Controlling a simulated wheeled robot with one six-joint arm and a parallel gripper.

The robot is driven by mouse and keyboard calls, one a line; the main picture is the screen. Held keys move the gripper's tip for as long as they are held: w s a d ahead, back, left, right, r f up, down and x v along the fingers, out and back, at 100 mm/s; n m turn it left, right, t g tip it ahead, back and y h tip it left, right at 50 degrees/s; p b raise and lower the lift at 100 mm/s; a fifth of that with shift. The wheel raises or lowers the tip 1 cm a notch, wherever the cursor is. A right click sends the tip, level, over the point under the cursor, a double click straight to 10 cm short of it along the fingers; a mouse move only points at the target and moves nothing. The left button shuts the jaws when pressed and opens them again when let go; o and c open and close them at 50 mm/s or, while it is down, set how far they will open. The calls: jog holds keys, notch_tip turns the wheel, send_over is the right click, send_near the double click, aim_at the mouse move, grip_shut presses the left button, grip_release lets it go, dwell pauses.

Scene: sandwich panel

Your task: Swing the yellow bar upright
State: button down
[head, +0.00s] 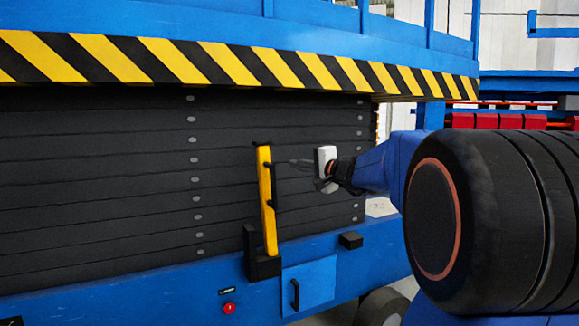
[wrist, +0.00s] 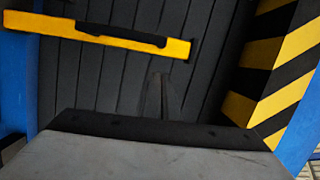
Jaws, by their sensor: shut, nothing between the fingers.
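The yellow bar (head: 267,205) stands nearly upright against the black slatted side in the head view, its top leaning slightly left. Its foot sits in a black bracket (head: 262,266). In the wrist view the bar (wrist: 60,26) runs across the top, with a black handle (wrist: 120,36) along its middle. My gripper (head: 279,162) is shut and empty, just right of the bar's upper part in the head view. In the wrist view the closed fingers (wrist: 158,84) point toward the bar, with a gap showing between them.
A striped yellow-black edge (head: 210,63) overhangs above the slats. Below are a blue base with a blue door (head: 309,286), a red button (head: 229,308) and a small black block (head: 351,240). Red items (head: 495,121) stand at the right. Space right of the bar holds my arm.

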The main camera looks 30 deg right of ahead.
jog(key=s+d, duration=0.1)
jog(key=s, duration=0.5)
jog(key=shift+s+d, duration=0.4)
jog(key=s+a+f+n+g+y, duration=0.1)
jog(key=s+a+f+n+g, duration=0.4)
jog(key=a+f, duration=0.5)
jog(key=s+a+f+n+g+y, duration=0.25)
jog(key=s+a+f, duration=0.45)
jog(key=a, duration=0.6)
jog(key=s+d+f+n+g+h, duration=0.1)
jog(key=s+f+n+g+h, duration=0.4)
jog(key=s+f, duration=1)
jog(key=s+n+h, duration=0.1)
jog(key=s+n, duration=0.1)
jog(key=s, duration=0.1)
jog(key=shift+s+d, duration=0.15)
jog(key=shift+s, duration=0.2)
